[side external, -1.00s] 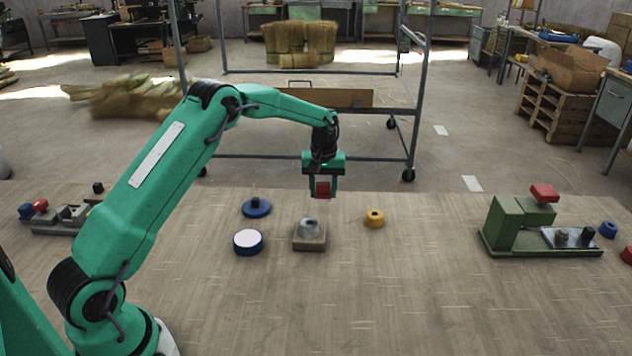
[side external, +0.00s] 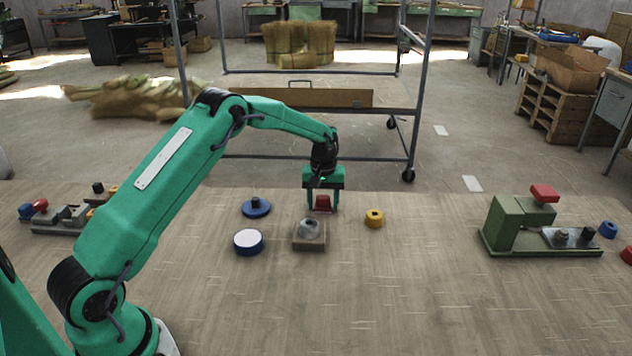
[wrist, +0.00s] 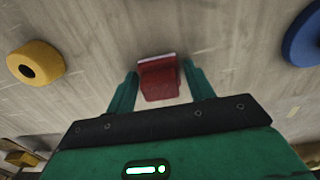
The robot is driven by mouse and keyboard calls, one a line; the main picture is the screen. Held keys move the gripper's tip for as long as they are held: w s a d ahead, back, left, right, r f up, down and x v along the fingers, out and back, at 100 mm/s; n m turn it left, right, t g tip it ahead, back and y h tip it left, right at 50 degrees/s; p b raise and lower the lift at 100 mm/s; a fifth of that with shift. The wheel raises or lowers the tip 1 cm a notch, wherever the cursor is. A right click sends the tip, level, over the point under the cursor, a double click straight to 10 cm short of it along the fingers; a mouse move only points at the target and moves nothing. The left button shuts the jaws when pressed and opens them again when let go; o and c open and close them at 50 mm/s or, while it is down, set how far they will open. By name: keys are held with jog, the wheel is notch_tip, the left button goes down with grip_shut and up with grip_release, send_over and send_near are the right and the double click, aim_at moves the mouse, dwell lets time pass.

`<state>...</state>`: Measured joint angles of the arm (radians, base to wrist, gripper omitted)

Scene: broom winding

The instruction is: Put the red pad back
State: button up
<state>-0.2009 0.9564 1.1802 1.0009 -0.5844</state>
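The red pad (side external: 322,203) is a small tapered block, standing at the table just behind a wooden block. In the wrist view the red pad (wrist: 159,80) shows a pale strip along its far edge. My gripper (side external: 322,207) points down over it with one finger on each side. In the wrist view my gripper (wrist: 161,72) is open, with narrow gaps between its fingers and the pad. The pad looks to rest on the table, though the wooden block partly covers its foot in the side view.
The wooden block (side external: 309,242) carries a grey knob (side external: 309,228). A yellow ring (side external: 374,218) is to the right; a blue knobbed disc (side external: 257,208) and a white-topped blue disc (side external: 248,242) are left. A green press with a red top (side external: 517,225) stands far right. The front table is clear.

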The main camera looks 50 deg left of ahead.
aim_at(323, 197)
jog(key=shift+o, duration=0.6)
jog(key=shift+r, duration=0.1)
notch_tip(323, 197, up, 12)
dwell(0.4)
jog(key=shift+r, duration=0.2)
dwell(0.3)
